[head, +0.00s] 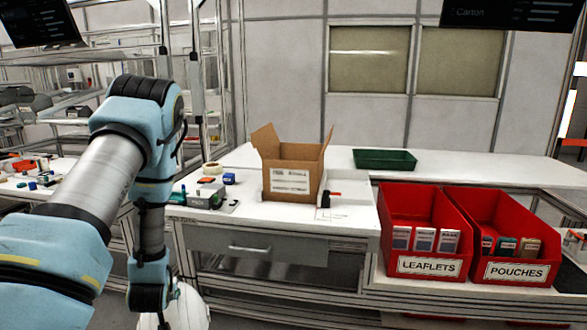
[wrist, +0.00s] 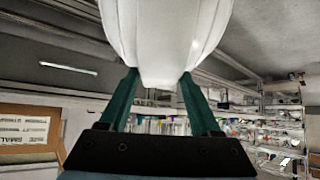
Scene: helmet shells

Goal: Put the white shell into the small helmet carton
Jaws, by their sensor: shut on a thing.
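The white shell (wrist: 165,35) fills the top middle of the wrist view. My gripper (wrist: 160,82) is shut on its lower edge, with one green finger at each side. In the head view the shell (head: 176,308) shows low at the bottom edge, below my arm and in front of the bench, partly cut off. An open cardboard carton (head: 290,180) with raised flaps and a white label stands upright on the white bench, to the right of my arm. The carton also shows at the left edge of the wrist view (wrist: 28,155). Its inside is hidden.
A green tray (head: 385,159) lies behind and right of the carton. Red bins marked LEAFLETS (head: 430,267) and POUCHES (head: 515,272) stand at the right front. Small items and a tape roll (head: 212,168) lie left of the carton. A drawer (head: 260,246) is below the bench top.

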